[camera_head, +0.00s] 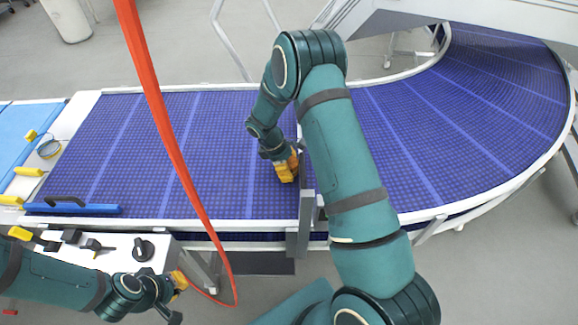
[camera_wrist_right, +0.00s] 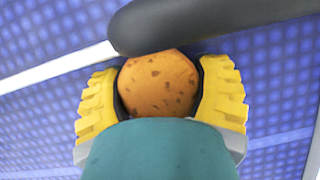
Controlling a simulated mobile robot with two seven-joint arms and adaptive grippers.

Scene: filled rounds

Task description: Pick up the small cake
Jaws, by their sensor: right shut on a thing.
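The small cake (camera_wrist_right: 158,84) is orange-brown with dark specks. In the right wrist view it sits between the two yellow fingers of my right gripper (camera_wrist_right: 160,95), which are shut on it from both sides. In the head view, my right gripper (camera_head: 287,170) is over the blue conveyor belt, beside a grey upright plate. Only a bit of the cake (camera_head: 294,158) shows there; my arm and fingers hide most of it. I cannot tell whether the cake touches the belt. My left gripper (camera_head: 178,283) is at the lower left, off the belt; its fingers are too small to judge.
The blue belt (camera_head: 140,150) is clear to the left and curves away at the right. A grey plate (camera_head: 305,215) stands close to my right gripper, and a dark rounded bar (camera_wrist_right: 200,22) lies just beyond the cake. A red cable (camera_head: 165,125) hangs across the left.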

